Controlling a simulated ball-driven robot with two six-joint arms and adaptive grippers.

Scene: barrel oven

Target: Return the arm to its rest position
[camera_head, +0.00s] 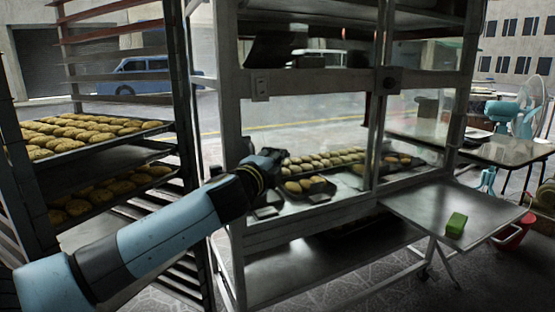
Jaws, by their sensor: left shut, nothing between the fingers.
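My left arm, light blue and dark grey, comes in from the lower left and reaches up toward the middle. My left gripper (268,160) is at its end, black and small in the picture. It is shut and holds nothing. It appears in front of the glass display cabinet (345,205), near its left post; I cannot tell whether it touches it. My right gripper is not in view.
A metal rack (183,120) at the left holds trays of baked goods (78,134). The cabinet holds more trays of baked goods (322,160). A metal side shelf (425,205) bears a green block (456,225). A red bucket (514,232) stands at the right.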

